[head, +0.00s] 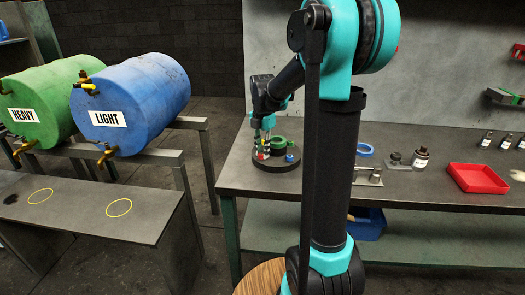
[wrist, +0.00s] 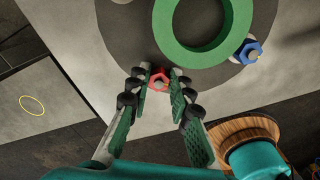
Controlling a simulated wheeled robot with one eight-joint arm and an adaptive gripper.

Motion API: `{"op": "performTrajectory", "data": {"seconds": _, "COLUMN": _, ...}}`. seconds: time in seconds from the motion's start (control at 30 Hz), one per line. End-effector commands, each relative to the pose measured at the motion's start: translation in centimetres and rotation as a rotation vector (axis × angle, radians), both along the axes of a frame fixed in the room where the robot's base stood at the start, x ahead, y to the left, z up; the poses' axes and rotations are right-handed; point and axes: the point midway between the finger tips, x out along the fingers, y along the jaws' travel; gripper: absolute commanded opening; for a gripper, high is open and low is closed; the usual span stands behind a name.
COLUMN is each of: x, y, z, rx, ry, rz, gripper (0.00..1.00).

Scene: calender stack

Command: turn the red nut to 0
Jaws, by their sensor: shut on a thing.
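The red nut (wrist: 159,79) sits on a bolt on the dark round base in the wrist view (wrist: 150,45). My gripper (wrist: 159,76) is shut on the red nut, with one green-padded finger on each side. In the head view my gripper (head: 263,148) reaches down at the left part of the round base, and a bit of the red nut (head: 262,156) shows below it. A green ring (wrist: 205,35) stands on the base just beyond the nut. A blue nut (wrist: 247,51) sits at the base's right. I cannot make out any number marks near the red nut.
Green (head: 35,105) and blue (head: 135,100) barrels lie on a rack at left. A low table (head: 75,208) bears yellow circles.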

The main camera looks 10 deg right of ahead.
Motion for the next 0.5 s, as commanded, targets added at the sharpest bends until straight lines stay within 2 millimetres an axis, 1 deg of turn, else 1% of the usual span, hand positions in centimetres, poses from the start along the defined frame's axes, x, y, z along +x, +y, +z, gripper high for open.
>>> {"op": "performTrajectory", "data": {"seconds": 0.27, "x": -0.08, "y": -0.07, "z": 0.01, "rx": 0.000, "ry": 0.000, "rz": -0.174, "gripper": 0.00}}
{"op": "performTrajectory", "data": {"seconds": 0.5, "x": -0.21, "y": -0.12, "z": 0.01, "rx": 0.000, "ry": 0.000, "rz": -0.398, "gripper": 0.00}}
